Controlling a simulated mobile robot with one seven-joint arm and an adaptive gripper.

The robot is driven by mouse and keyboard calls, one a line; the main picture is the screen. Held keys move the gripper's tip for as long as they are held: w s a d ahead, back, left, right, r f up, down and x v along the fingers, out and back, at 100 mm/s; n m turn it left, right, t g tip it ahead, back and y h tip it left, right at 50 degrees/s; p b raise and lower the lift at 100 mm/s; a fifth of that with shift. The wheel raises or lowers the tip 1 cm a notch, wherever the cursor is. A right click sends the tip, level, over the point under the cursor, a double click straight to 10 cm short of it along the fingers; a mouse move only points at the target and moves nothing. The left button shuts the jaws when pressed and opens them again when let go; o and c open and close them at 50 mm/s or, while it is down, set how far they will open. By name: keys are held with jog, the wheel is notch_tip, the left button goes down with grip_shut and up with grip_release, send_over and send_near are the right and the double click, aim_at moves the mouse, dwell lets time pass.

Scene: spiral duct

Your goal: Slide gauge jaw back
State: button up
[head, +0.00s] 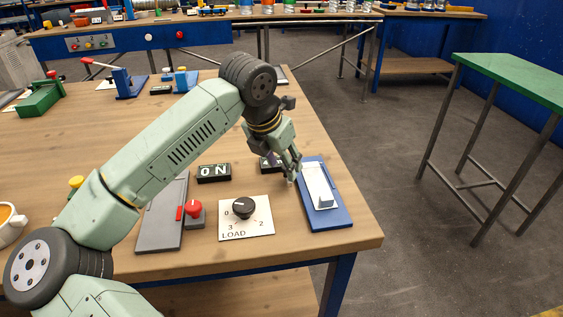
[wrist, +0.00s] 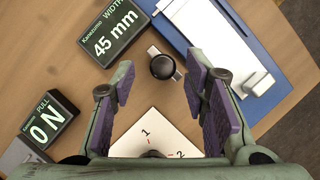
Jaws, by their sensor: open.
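The gauge (head: 341,213) is a blue base with a pale plate on it, near the table's right edge. It also shows at the upper right of the wrist view (wrist: 292,91). A pale raised block (head: 325,201), which looks like the gauge jaw, sits at the plate's near end; it shows in the wrist view too (wrist: 257,81). My gripper (head: 291,174) points down just left of the gauge's far part. Its fingers are open with nothing held. In the wrist view a black round knob on a metal bar (wrist: 163,67) lies beyond and between the fingertips.
A display (wrist: 112,33) reads WIDTH 45 mm; another (wrist: 47,120) reads 0 N. A LOAD dial (head: 244,207) and a red-knobbed grey device (head: 163,217) stand left of the gauge. The table's right edge is close to the gauge, with open floor beyond.

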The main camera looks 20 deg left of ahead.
jog(key=v, duration=1.2)
jog(key=shift+f, duration=0.1)
